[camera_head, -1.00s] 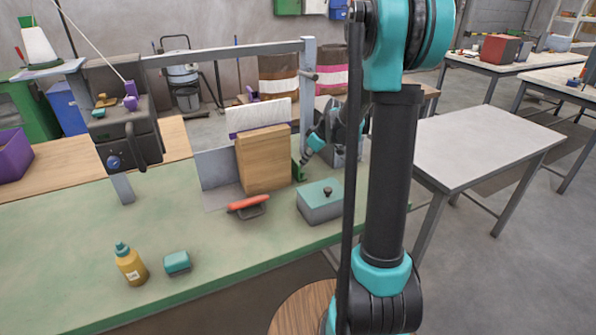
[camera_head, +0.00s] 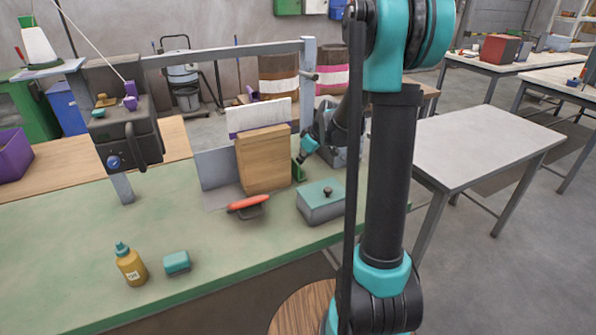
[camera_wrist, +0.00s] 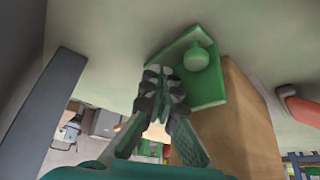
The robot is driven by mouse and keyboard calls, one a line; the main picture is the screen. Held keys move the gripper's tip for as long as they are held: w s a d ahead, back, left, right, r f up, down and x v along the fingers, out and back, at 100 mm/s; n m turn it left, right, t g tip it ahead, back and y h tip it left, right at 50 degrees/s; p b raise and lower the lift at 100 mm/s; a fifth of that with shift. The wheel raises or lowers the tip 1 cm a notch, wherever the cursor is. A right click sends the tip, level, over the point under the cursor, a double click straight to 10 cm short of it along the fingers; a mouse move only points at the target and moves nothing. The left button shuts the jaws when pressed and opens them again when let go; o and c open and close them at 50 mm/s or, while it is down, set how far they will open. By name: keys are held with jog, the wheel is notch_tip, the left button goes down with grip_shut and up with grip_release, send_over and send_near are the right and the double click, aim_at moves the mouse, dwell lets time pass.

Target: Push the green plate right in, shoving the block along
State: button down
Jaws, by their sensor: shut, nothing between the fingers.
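The green plate (camera_head: 298,171) stands upright at the right side of the wooden block (camera_head: 264,162) in the head view. The wrist view shows the plate (camera_wrist: 208,92) with a round green knob (camera_wrist: 197,60) on its face, and the block (camera_wrist: 238,125) close behind it. My gripper (camera_head: 301,157) is at the plate's right side, its fingers partly hidden in the head view. In the wrist view my gripper (camera_wrist: 164,76) is shut and empty, its fingertips by the plate's edge next to the knob. I cannot tell whether they touch it.
A grey metal sheet (camera_head: 215,172) stands left of the block, and a white, purple-edged piece (camera_head: 260,117) behind it. A red-handled tool (camera_head: 248,202) and a grey lidded box (camera_head: 322,204) lie in front. A grey post (camera_head: 307,80) rises behind my gripper.

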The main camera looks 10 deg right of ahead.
jog(key=shift+s+a, duration=0.4)
jog(key=shift+a, duration=0.8)
jog(key=shift+s+a, duration=0.35)
jog(key=shift+a, duration=0.9)
jog(key=shift+s+a, duration=0.4)
jog(key=shift+a, duration=0.8)
jog(key=shift+w+d+r, duration=0.15)
jog(key=shift+d+r, duration=0.35)
jog(key=shift+r, duration=0.85)
jog(key=shift+w+d+r, duration=0.15)
jog(key=shift+d+r, duration=0.35)
jog(key=shift+r, duration=0.8)
jog(key=shift+w+d+r, duration=0.15)
jog(key=shift+d+r, duration=0.35)
jog(key=shift+r, duration=0.85)
